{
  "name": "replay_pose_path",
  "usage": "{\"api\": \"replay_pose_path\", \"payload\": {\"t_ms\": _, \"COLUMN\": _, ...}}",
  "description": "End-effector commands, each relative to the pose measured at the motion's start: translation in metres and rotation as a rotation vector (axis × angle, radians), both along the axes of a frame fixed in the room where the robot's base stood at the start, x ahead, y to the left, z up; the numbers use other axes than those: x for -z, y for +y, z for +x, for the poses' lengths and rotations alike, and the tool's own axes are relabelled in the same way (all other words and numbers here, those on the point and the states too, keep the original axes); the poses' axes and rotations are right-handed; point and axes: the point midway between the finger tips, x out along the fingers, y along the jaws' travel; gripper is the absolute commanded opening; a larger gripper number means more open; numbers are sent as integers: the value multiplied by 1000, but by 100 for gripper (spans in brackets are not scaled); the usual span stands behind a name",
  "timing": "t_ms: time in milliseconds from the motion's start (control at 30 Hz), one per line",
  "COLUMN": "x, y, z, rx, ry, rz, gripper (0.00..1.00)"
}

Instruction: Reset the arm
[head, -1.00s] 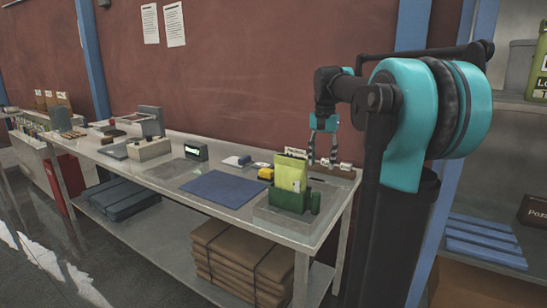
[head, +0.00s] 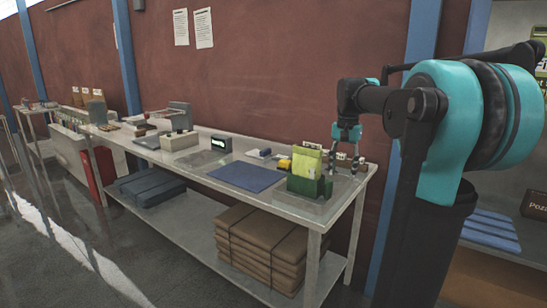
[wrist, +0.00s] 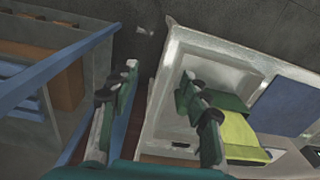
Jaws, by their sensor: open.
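My gripper (head: 345,160) is open and empty at the right end of the workbench (head: 342,190) in the head view. It hangs from my teal and black arm, beside and behind a dark green holder (head: 309,187) with a yellow-green packet (head: 308,161) in it. In the wrist view the two fingers of my gripper (wrist: 157,90) are spread wide. The left finger is over the gap beside the bench, and the right finger overlaps the view of the packet (wrist: 238,135).
A blue mat (head: 246,177), a small dark device with a lit display (head: 218,143) and a scale-like machine (head: 180,140) are on the bench. Strapped brown bundles (head: 262,250) lie on the lower shelf. A shelf unit with blue slats (wrist: 25,75) stands right of the bench.

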Motion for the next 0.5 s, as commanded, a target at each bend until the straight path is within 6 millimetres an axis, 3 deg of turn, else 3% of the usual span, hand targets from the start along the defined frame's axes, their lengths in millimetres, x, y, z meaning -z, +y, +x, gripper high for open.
{"api": "replay_pose_path", "payload": {"t_ms": 267, "x": 45, "y": 7, "z": -22, "rx": -85, "ry": -50, "rz": -7, "gripper": 47}}
{"api": "replay_pose_path", "payload": {"t_ms": 500, "x": 109, "y": 15, "z": -61, "rx": -208, "ry": -122, "rz": -23, "gripper": 47}}
